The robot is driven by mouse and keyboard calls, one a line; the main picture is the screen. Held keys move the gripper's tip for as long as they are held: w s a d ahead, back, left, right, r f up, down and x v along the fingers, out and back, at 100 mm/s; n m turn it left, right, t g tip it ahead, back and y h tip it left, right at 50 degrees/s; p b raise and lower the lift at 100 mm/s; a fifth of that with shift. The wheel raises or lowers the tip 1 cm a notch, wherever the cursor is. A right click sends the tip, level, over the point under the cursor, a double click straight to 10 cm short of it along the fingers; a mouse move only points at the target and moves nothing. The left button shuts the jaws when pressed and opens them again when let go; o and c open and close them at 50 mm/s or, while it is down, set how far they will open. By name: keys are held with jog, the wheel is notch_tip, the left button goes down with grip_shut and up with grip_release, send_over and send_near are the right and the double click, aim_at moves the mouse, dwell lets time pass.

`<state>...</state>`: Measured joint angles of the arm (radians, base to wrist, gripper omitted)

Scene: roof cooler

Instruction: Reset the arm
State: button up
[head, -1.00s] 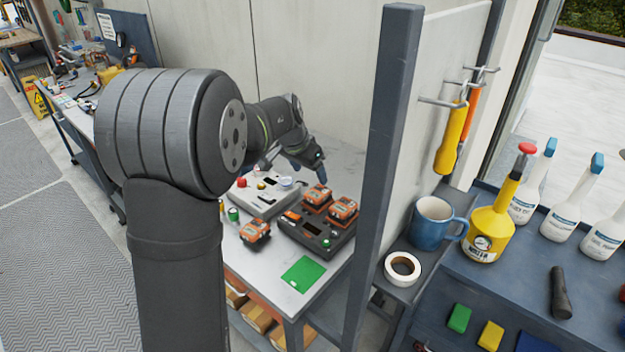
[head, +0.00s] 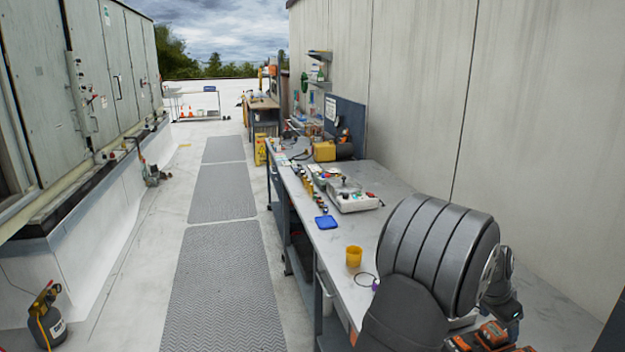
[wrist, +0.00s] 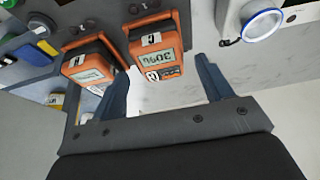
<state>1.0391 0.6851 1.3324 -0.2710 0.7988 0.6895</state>
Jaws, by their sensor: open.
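My gripper (wrist: 165,95) shows in the wrist view with its two blue-grey fingers spread apart and nothing between their tips. Two orange devices with small displays, a nearer one (wrist: 158,50) and a left one (wrist: 90,65), stand just beyond and left of the fingers. In the head view my arm fills the lower right and the gripper itself is hidden. Orange battery-like units (head: 492,335) show at the bottom edge beside the arm.
A long workbench (head: 345,270) runs along the wall. It holds a yellow cup (head: 354,256), a blue pad (head: 326,222) and a white control box (head: 352,200). A floor walkway with grey mats (head: 222,285) lies clear to the left. A small tank (head: 46,322) stands at lower left.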

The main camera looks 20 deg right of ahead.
aim_at(499, 328)
jog(key=x, duration=0.4)
jog(key=shift+f, duration=0.2)
jog(key=shift+r, duration=0.4)
